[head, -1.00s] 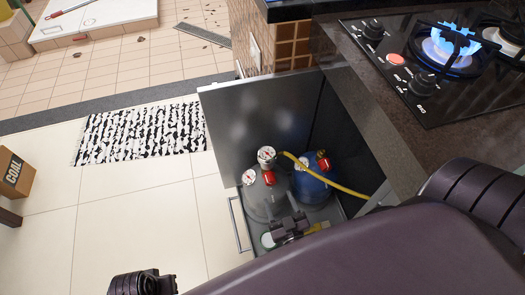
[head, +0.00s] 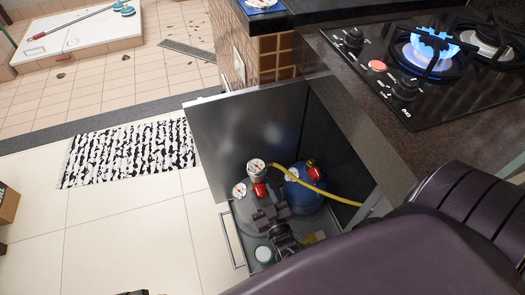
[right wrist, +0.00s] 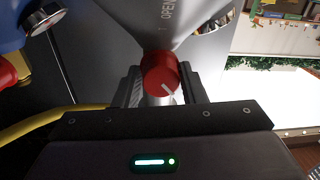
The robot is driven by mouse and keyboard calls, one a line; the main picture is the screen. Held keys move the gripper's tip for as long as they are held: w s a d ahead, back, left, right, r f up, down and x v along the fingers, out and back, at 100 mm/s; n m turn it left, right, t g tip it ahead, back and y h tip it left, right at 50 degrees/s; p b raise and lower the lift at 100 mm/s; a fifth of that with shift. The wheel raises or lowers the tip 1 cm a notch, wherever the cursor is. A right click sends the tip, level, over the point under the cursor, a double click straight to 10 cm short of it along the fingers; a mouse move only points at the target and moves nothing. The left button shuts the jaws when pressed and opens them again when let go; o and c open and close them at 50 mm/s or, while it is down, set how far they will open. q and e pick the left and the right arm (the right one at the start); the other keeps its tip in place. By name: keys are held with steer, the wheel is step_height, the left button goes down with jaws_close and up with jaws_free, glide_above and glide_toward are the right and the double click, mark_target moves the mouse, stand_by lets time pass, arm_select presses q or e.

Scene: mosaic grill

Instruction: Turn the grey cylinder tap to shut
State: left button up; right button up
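The grey cylinder (head: 252,217) stands in the open cabinet; it also shows in the right wrist view (right wrist: 205,25), with the word OPEN on it. Its red tap (head: 260,190) has a round knob with a white line, clear in the right wrist view (right wrist: 159,72). My right gripper (head: 271,214) is close in front of the tap. In the right wrist view its fingers (right wrist: 160,88) are spread either side of the knob, with no clear grip on it. Only a dark sliver of my left gripper (head: 134,293) shows at the bottom edge.
A blue cylinder (head: 303,196) with its own red tap (head: 314,172) stands just right, and a yellow hose (head: 320,188) runs across. Gauges (head: 256,169) rise behind the grey cylinder. The cabinet door (head: 235,140) stands open. A lit hob (head: 420,75) is above right.

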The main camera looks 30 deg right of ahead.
steer(key=c, duration=0.5)
steer(key=shift+m, duration=1)
steer(key=shift+m+p, duration=0.3)
steer(key=shift+m, duration=0.8)
steer(key=o, duration=1)
arm_select(q)
steer(key=shift+w+a+f, duration=0.1)
steer(key=shift+w+f, duration=0.2)
steer(key=shift+f, duration=0.4)
